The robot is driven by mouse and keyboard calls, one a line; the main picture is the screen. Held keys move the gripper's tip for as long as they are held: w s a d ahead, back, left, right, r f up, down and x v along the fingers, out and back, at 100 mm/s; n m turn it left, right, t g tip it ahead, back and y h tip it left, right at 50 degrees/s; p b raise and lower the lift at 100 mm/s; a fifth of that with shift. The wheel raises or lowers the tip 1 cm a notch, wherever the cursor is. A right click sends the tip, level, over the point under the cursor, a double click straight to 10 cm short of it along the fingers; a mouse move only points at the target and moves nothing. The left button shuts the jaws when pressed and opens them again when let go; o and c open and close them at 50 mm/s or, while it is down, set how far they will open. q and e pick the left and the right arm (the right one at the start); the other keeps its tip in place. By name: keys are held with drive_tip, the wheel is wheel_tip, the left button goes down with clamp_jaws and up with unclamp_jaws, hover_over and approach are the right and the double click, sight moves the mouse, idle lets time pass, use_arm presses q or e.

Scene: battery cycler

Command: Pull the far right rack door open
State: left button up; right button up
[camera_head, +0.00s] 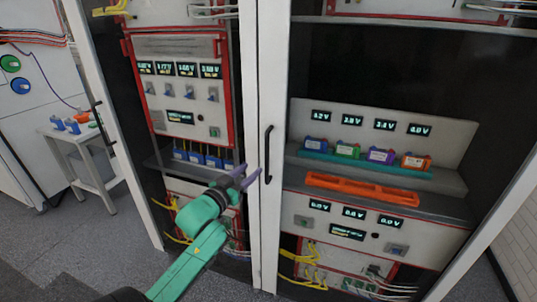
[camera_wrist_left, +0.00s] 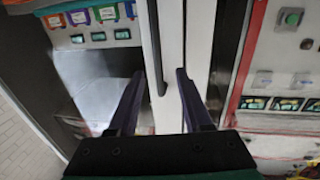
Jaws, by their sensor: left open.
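The far right rack door has a white frame (camera_head: 275,60) with a see-through middle and looks closed in the head view. Its black vertical handle (camera_head: 268,155) is on the left edge of the frame. My left gripper (camera_head: 250,178) is open and empty, just left of the handle's lower part. In the left wrist view, which looks upside down, its two dark fingers (camera_wrist_left: 160,76) point at the white door frames. The black handle (camera_wrist_left: 154,50) shows between the fingertips, nearer the left one; I cannot tell if they touch. My right gripper is in neither view.
A neighbouring rack (camera_head: 185,95) with red-framed panels stands on the left, with its own black handle (camera_head: 103,122). A small white table (camera_head: 85,140) with blue items stands further left. Inside the right rack is an orange tray (camera_head: 360,189). Grey floor (camera_head: 60,250) is clear at front left.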

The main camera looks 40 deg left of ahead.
sight(266, 159)
use_arm(q)
drive_tip(key=w, duration=0.3)
drive_tip(key=w+p, duration=0.1)
drive_tip(key=w, duration=0.5)
drive_tip(key=shift+w+a+f, duration=0.1)
drive_tip(key=shift+w+a, duration=0.05)
drive_tip(key=shift+a, duration=0.2)
drive_tip(key=shift+w+a+p, duration=0.1)
drive_tip(key=shift+w+p, duration=0.1)
drive_tip(key=shift+p, duration=0.1)
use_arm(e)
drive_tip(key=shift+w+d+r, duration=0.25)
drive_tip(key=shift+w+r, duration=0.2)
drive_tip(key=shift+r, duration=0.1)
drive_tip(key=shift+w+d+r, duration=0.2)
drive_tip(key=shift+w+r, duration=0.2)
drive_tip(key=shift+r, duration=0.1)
use_arm(q)
drive_tip(key=shift+w+f, duration=0.1)
clamp_jaws()
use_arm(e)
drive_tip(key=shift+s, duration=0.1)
